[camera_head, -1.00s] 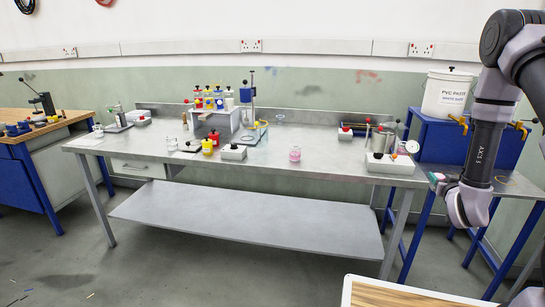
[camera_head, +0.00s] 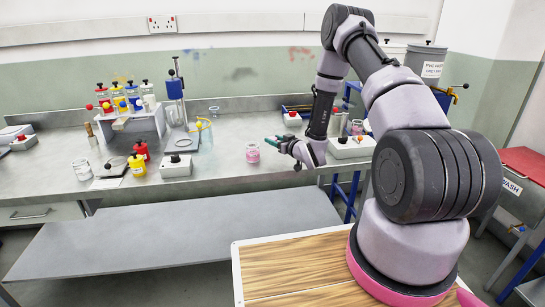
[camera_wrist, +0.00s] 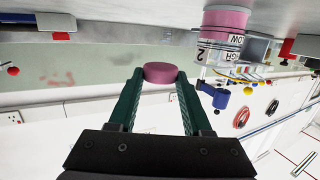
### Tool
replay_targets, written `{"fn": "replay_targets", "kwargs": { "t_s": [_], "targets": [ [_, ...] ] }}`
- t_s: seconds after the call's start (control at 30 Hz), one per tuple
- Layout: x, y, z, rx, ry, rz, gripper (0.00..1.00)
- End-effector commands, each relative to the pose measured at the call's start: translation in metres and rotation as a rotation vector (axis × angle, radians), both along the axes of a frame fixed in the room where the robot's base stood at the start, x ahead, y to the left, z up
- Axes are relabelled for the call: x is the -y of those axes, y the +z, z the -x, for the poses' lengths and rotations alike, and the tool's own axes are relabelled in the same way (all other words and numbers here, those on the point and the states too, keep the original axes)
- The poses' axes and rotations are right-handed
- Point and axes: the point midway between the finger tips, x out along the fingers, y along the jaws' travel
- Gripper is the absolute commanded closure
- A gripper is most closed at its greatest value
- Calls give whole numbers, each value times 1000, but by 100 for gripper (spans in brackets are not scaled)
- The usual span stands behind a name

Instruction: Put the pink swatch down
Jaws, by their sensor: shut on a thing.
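The pink swatch (camera_wrist: 160,72) is a small round pink disc, held between the tips of my gripper's green fingers (camera_wrist: 160,78) in the wrist view. That view is upside down, with the bench along its top edge. In the head view my gripper (camera_head: 274,141) is over the right half of the steel bench (camera_head: 240,129), close to its surface. The swatch is too small there to make out clearly. Whether it touches the bench I cannot tell.
A glass jar of pink liquid (camera_head: 252,152) stands left of my gripper. A white box with a black knob (camera_head: 176,165) is further left. Another pink jar (camera_head: 356,127) and a white control box (camera_head: 350,147) are to the right. Bare bench lies behind the gripper.

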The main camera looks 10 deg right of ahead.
Motion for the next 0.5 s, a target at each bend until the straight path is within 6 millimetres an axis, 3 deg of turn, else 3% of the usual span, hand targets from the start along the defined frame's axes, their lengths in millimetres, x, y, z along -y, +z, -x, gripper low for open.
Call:
{"fn": "replay_targets", "kwargs": {
  "t_s": [0.1,0.27,0.5],
  "targets": [
    [-1,-20,0,-1,1,0,100],
    [0,-31,0,1,-1,0,100],
    [-1,-65,0,0,0,1,100]
  ]
}}
